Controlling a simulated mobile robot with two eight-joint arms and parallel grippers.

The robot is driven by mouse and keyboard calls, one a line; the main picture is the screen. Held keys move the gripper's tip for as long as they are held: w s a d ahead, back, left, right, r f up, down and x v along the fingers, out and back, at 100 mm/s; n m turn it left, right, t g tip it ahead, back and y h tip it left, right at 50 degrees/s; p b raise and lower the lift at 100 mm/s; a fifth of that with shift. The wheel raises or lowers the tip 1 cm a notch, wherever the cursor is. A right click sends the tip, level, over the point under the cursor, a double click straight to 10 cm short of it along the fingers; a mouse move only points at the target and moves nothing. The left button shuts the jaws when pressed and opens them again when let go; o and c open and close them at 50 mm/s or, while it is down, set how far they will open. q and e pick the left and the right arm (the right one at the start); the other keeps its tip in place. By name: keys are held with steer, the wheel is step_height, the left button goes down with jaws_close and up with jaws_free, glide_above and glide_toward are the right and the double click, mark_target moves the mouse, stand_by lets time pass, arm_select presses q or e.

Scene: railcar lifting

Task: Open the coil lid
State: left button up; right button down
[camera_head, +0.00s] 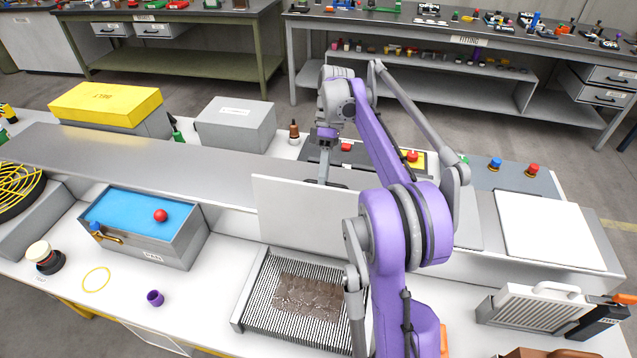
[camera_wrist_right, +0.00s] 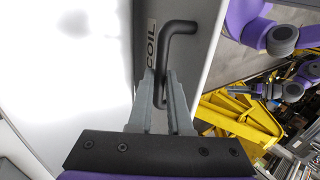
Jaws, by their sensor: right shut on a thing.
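The coil lid (camera_head: 300,218) is a white panel standing raised at the far side of the coil, with the finned coil (camera_head: 255,295) uncovered in front of it. A brown dirty patch (camera_head: 308,298) lies on the fins. My right gripper (camera_head: 325,178) is at the lid's upper edge, partly hidden behind it. In the right wrist view, my right gripper (camera_wrist_right: 161,85) is shut on the black bent lid handle (camera_wrist_right: 180,27), beside the COIL label (camera_wrist_right: 151,42). The white surface of the lid fills the left there. My left gripper shows in neither view.
A grey PAN box (camera_head: 160,253) with blue liquid and a red ball (camera_head: 160,215) stands left of the coil. A finned white filter (camera_head: 535,310) lies at right. A white panel (camera_head: 548,232) lies flat behind it. A purple cup (camera_head: 154,298) stands on the front surface.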

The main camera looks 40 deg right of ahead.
steer(key=shift+d, duration=0.15)
steer(key=c, duration=0.8)
jaws_free()
steer(key=shift+s, duration=0.1)
steer(key=shift+c, duration=0.2)
steer(key=shift+r, duration=0.1)
steer(key=b+v, duration=0.1)
steer(key=v, duration=0.6)
steer(key=shift+d, duration=0.15)
